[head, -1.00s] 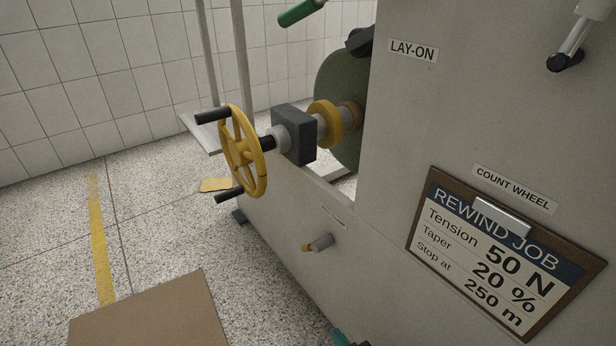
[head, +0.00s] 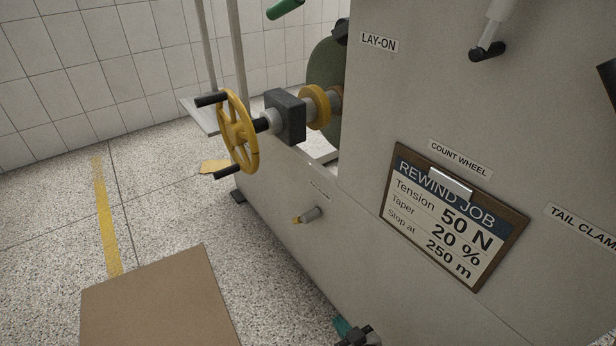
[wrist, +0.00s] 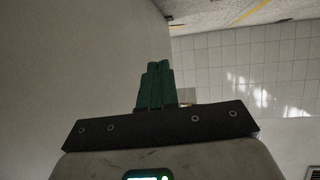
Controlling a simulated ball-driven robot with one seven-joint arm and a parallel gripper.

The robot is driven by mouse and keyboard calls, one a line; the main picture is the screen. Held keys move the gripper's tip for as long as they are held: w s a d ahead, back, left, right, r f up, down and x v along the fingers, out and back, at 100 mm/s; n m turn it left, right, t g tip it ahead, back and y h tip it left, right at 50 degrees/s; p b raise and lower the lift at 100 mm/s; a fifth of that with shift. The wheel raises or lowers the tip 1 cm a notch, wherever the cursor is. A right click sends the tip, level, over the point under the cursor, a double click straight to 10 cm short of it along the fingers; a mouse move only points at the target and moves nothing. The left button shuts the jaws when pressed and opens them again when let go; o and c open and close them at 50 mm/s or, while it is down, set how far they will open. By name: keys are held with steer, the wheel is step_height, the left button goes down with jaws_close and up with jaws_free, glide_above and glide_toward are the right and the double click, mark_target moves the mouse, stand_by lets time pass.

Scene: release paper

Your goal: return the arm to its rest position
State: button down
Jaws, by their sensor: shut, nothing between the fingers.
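My gripper (wrist: 157,88) shows in the wrist view with its green fingers together and nothing between them. A plain grey surface (wrist: 75,60) fills the left of that view, close beside the fingers; I cannot tell the exact gap. In the head view, a teal and dark part at the bottom edge (head: 343,325) looks like the tip of my gripper, low in front of the grey machine side (head: 350,240). The rest of my arm is out of the head view.
A yellow handwheel (head: 238,131) with black handles sticks out from the machine at left. A small knob (head: 309,215) projects below it. A clipboard (head: 452,217) hangs on the panel. A brown board (head: 160,300) lies on the speckled floor, which is otherwise largely clear at left.

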steer(key=s+d+r+m+g+h+p, duration=0.2)
steer(key=s+d+r+p, duration=0.4)
steer(key=s+r+p, duration=0.3)
steer(key=s+d+r+m+g+h+p, duration=0.2)
steer(key=s+d+r+g+p, duration=0.3)
steer(key=s+r+p, duration=0.5)
steer(key=s+d+r+m+g+h+p, duration=0.2)
steer(key=s+d+r+p, duration=0.6)
steer(key=r+p, duration=0.9)
step_height(320, 180, up, 10)
steer(key=shift+s+r+g, duration=0.1)
steer(key=shift+s+g, duration=0.7)
steer(key=shift+s, duration=0.25)
